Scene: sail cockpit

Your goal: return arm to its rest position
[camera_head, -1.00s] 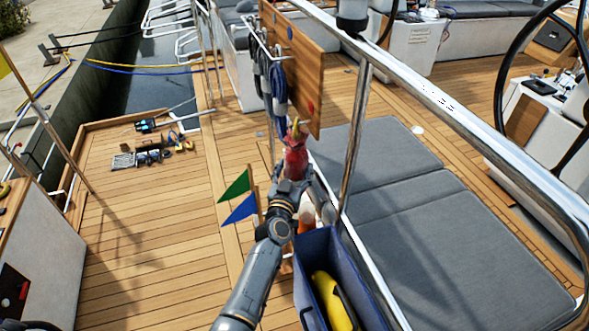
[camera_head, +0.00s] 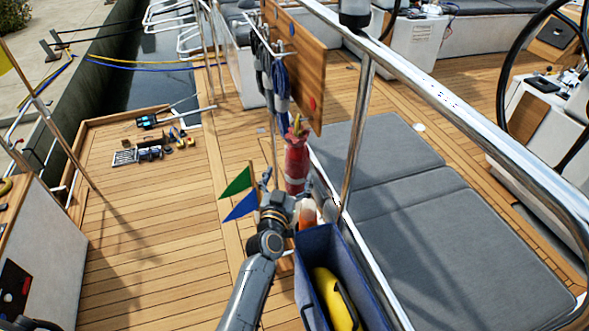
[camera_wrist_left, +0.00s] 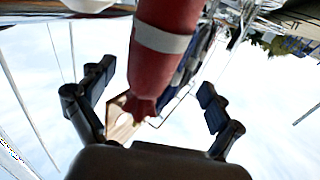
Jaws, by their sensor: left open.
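My left arm reaches up from the bottom of the head view. Its gripper (camera_head: 288,190) is open and empty, with its fingers spread just in front of and below a red fender (camera_head: 297,163) with a pale band. In the left wrist view the two fingers (camera_wrist_left: 155,100) stand wide apart, and the red fender (camera_wrist_left: 165,55) hangs between and beyond them, not gripped. Whether a finger touches it I cannot tell. My right gripper does not show in either view.
A blue bin (camera_head: 316,239) with a yellow item (camera_head: 334,300) stands right of my arm. Green (camera_head: 235,184) and blue (camera_head: 241,208) flags are close on the left. A steel rail (camera_head: 356,130) and grey cushions (camera_head: 430,220) lie to the right. Open teak deck (camera_head: 150,220) is at left.

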